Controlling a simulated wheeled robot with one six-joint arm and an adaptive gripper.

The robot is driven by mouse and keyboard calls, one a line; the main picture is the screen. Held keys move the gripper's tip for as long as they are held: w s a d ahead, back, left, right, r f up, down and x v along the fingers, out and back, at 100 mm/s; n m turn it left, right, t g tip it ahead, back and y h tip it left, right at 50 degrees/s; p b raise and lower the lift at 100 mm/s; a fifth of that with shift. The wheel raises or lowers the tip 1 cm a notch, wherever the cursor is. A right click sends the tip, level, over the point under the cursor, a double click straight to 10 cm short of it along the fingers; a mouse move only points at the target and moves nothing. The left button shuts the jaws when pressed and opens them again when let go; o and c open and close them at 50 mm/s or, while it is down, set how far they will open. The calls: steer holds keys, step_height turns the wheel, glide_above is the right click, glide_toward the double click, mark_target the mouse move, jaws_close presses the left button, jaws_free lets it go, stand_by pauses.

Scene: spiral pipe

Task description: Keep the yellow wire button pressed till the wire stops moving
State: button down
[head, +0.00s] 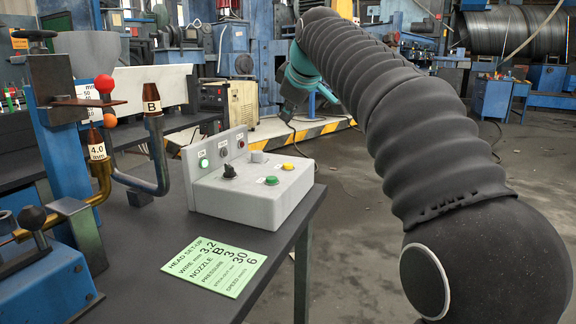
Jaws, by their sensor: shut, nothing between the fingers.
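The yellow button (288,167) is on the sloped top of a light grey control box (240,210), at its right rear. It stands clear, with nothing touching it. My arm, in a black ribbed sleeve, rises from the lower right and bends down at a teal wrist part (302,70). My gripper (289,113) is small and dark below the wrist, in the picture above the box and apart from the yellow button. It is shut and empty; its fingers are hard to make out. The wire is not clearly distinguishable.
A green set-up card (215,265) lies on the dark table (150,295). A blue machine with a red ball lever (104,84) stands at left. Open floor lies right of the table.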

mark_target(288, 165)
step_height(288, 165, down, 8)
steer(key=b, duration=0.7)
steer(key=shift+r+b, duration=0.1)
steer(key=shift+b, duration=0.3)
steer(key=shift+f+b, duration=0.3)
steer(key=shift+f, duration=0.15)
steer(key=shift+f, duration=0.1)
stand_by(0.4)
steer(key=shift+f, duration=0.35)
steer(key=shift+f+b, duration=0.4)
stand_by(4.8)
